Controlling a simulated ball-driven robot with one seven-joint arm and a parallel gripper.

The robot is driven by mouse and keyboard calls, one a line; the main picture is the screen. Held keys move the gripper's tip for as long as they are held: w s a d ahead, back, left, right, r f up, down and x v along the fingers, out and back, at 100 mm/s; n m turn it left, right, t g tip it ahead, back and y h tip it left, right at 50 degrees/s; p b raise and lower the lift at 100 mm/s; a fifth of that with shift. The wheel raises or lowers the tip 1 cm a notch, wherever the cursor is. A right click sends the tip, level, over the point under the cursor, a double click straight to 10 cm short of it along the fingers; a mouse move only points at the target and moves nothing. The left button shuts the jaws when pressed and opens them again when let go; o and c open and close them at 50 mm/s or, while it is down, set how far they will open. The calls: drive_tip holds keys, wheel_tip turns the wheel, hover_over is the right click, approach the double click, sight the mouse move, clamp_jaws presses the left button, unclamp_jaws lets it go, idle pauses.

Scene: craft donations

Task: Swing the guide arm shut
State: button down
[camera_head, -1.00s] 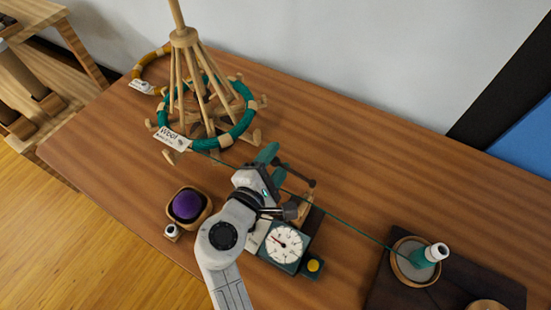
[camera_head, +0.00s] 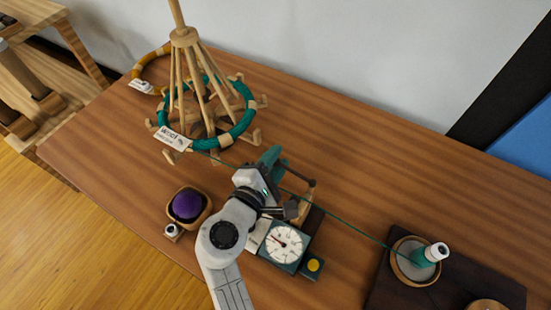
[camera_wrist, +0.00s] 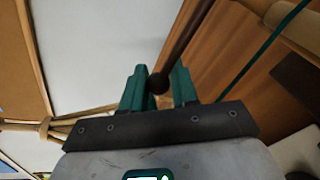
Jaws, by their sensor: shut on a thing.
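The guide arm (camera_head: 297,175) is a thin dark rod with round knobs, mounted at the back of the counter device with the white dial (camera_head: 283,243). My gripper (camera_head: 272,160) is at the rod's far left end, partly hiding it in the head view. In the wrist view, my gripper (camera_wrist: 159,82) has its teal fingers shut on the dark knob at the end of the guide arm (camera_wrist: 182,42). Green yarn (camera_head: 345,220) runs from the swift (camera_head: 184,38) past the device to the cone holder at the right.
The swift carries a green skein (camera_head: 238,130) and a paper label (camera_head: 171,138). A purple ball in a wooden bowl (camera_head: 203,215) stands left of my arm. A winder cup (camera_head: 397,273) with a white-topped cone (camera_head: 435,252) sits right. The tabletop at upper right is clear.

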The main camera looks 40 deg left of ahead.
drive_tip(key=shift+r, duration=0.1)
drive_tip(key=shift+d+r+n+y+p, duration=0.1)
drive_tip(key=shift+n+y+p, duration=0.2)
drive_tip(key=shift+p, duration=0.1)
drive_tip(key=shift+s+d+n+g+y+p, duration=0.25)
drive_tip(key=shift+s+n+g+y+p, duration=0.55)
drive_tip(key=shift+n+y+p, duration=0.45)
drive_tip(key=shift+s+d+n+g+y+p, duration=0.25)
drive_tip(key=shift+s+n+g+y+p, duration=0.45)
drive_tip(key=shift+s+n+y+p, duration=0.5)
drive_tip(key=shift+w+m, duration=0.3)
drive_tip(key=shift+m, duration=0.05)
drive_tip(key=c, duration=1)
unclamp_jaws()
drive_tip(key=shift+o, duration=0.2)
drive_tip(key=shift+s+d, duration=0.1)
drive_tip(key=b+v, duration=0.1)
drive_tip(key=v, duration=0.9)
drive_tip(key=shift+s+d, duration=0.15)
drive_tip(key=shift+d, duration=0.15)
